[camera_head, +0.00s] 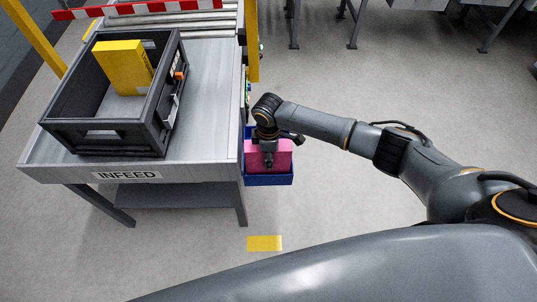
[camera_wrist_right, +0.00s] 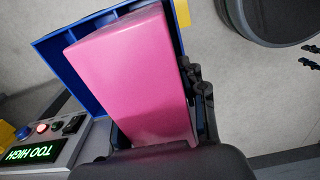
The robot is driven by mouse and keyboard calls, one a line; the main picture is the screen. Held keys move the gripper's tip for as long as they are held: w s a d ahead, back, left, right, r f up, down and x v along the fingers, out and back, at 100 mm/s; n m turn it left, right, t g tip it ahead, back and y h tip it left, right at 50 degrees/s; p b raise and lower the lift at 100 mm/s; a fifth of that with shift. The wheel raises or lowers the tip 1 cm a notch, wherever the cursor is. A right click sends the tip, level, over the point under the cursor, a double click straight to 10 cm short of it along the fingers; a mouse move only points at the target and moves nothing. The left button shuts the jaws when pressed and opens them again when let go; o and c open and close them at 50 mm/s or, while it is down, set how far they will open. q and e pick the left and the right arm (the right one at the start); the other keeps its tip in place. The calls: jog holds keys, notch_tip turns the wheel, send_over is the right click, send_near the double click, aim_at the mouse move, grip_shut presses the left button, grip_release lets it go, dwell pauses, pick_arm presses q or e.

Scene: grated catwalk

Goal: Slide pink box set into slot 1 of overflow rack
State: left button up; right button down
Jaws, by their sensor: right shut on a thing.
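The pink box set (camera_head: 284,155) shows as one pink block inside a blue open-topped bin (camera_head: 269,181) beside the right side of the infeed table. Its top stands above the bin's front wall. My right gripper (camera_head: 268,158) reaches down over it and is shut on it. In the right wrist view the pink box set (camera_wrist_right: 135,75) fills the middle, with the blue bin's wall (camera_wrist_right: 62,62) around its far end. A gripper finger (camera_wrist_right: 202,95) lies along its right side. I cannot tell whether the box touches the bin floor. No slot number is readable. My left gripper is not in view.
The infeed table (camera_head: 205,110) carries a dark crate (camera_head: 95,127) holding a yellow box (camera_head: 122,66). A yellow post (camera_head: 253,40) stands behind the bin. A control panel (camera_wrist_right: 45,140) reads "TOO HIGH" with a red light. The floor to the right is open.

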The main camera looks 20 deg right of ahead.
dwell(0.4)
jog(key=shift+c, duration=1.4)
grip_release()
jog(key=shift+r+p, duration=4)
jog(key=shift+p, duration=0.15)
